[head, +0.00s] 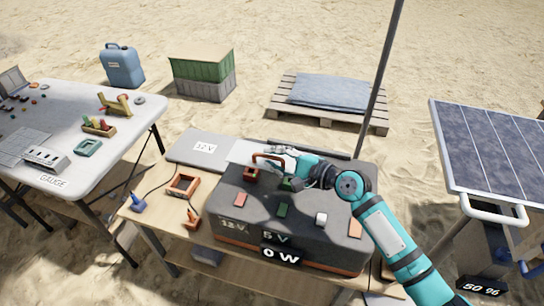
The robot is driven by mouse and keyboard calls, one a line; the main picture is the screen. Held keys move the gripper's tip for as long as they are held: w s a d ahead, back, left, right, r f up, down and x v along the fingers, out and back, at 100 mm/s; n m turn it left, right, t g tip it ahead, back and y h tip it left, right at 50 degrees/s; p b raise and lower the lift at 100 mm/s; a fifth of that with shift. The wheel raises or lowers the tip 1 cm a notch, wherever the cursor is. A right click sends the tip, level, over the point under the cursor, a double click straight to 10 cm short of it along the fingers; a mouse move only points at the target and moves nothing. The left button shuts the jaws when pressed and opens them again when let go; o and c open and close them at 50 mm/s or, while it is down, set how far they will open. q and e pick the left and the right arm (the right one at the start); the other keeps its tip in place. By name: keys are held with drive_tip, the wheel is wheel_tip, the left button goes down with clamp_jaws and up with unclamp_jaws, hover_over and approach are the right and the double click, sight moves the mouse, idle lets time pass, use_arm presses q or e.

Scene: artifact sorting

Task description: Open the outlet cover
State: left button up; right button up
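A dark power box (228,190) with an orange stripe stands on the wooden table, with labels "12V", "5V" and "0 W" on its front. I cannot tell for sure which part is the outlet cover. A pale flat panel (243,152) shows at the box's back left edge. My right gripper (272,161) is over the back of the box top, beside a brown-orange handle-like loop (258,156) and a small red block (250,175). Its fingers are small and partly overlap these parts, so its opening and any contact are unclear. My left gripper is out of view.
Small red (240,200), green (282,210), white (321,218) and orange (355,229) pieces sit along the box top. An orange tray (184,186) lies left of the box. A grey pole (380,75) rises behind; a solar panel (490,145) stands right.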

drive_tip(key=shift+w+a+f, duration=0.1)
drive_tip(key=shift+w+a, duration=0.2)
drive_tip(key=shift+a, duration=0.1)
clamp_jaws()
